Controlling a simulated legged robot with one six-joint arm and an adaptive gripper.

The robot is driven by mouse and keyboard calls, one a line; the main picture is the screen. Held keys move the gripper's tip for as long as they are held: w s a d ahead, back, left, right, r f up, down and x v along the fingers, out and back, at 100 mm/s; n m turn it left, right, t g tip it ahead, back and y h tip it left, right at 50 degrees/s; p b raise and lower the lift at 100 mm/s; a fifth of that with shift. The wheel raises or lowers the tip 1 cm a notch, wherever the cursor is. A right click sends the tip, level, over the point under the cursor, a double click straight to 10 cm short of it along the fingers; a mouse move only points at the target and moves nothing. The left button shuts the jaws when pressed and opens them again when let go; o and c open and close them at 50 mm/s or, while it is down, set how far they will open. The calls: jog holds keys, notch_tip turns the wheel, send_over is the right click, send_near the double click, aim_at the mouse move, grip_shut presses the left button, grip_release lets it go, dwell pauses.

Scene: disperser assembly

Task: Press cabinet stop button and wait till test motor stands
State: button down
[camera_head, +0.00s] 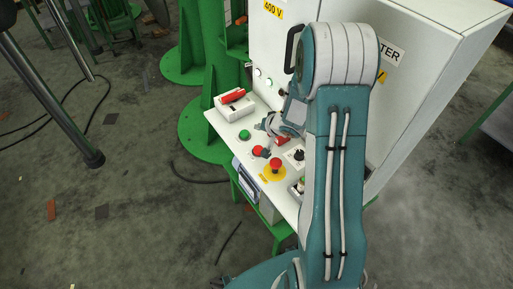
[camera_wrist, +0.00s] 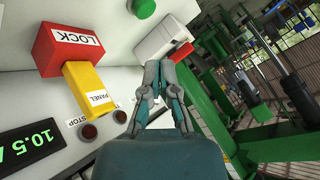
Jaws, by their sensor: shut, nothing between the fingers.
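The cabinet (camera_head: 285,45) is a pale box with a sloping control panel in front. In the wrist view, two dark red round buttons sit on a pale face; the left one (camera_wrist: 88,132) is beside a STOP label, the other (camera_wrist: 120,116) is to its right. My gripper (camera_wrist: 164,64) is shut and empty, its fingertips over the lower edge of a white box with a red lever (camera_wrist: 180,52). In the head view my gripper (camera_head: 268,124) is above the panel, beside a green button (camera_head: 244,135). I cannot tell whether it touches anything. The test motor cannot be made out.
A red LOCK block (camera_wrist: 62,50) with a yellow PANEL tag (camera_wrist: 88,88) and a green display (camera_wrist: 28,142) are left of my gripper. A red mushroom button (camera_head: 276,164) on yellow is on the panel. Green columns (camera_head: 205,120) stand behind.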

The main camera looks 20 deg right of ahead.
aim_at(257, 148)
jog(key=shift+a+f, duration=0.1)
jog(key=shift+a, duration=0.1)
jog(key=shift+d+f, duration=0.1)
jog(key=shift+f, duration=4.2)
jog(key=shift+f, duration=0.1)
jog(key=shift+f, duration=0.3)
jog(key=shift+f, duration=0.9)
jog(key=shift+r, duration=1.3)
jog(key=shift+r, duration=0.1)
jog(key=shift+r, duration=2.4)
